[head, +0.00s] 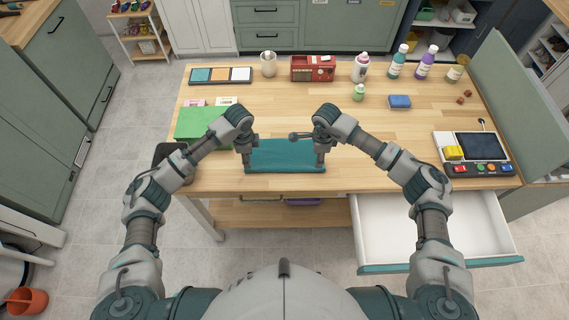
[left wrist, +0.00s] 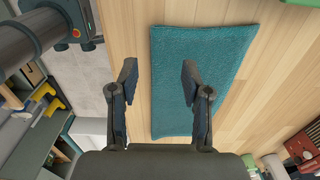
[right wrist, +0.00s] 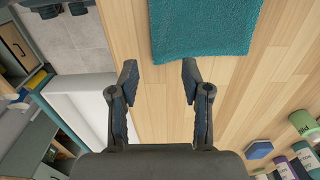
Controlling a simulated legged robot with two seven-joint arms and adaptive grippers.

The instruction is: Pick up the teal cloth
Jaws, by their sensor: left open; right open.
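The teal cloth (head: 284,157) lies flat on the wooden table near its front edge, a rectangle in the head view. My left gripper (head: 247,163) is at the cloth's left end, fingers pointing down. In the left wrist view the cloth (left wrist: 195,75) lies beneath and between the open fingers of the left gripper (left wrist: 160,80), which hold nothing. My right gripper (head: 320,158) is at the cloth's right end. In the right wrist view its fingers (right wrist: 160,80) are open and empty, and the cloth's end (right wrist: 200,30) lies just ahead of them.
A blue sponge-like block (head: 399,101) and a control panel (head: 474,153) are to the right. An open white drawer (head: 400,225) juts out at front right.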

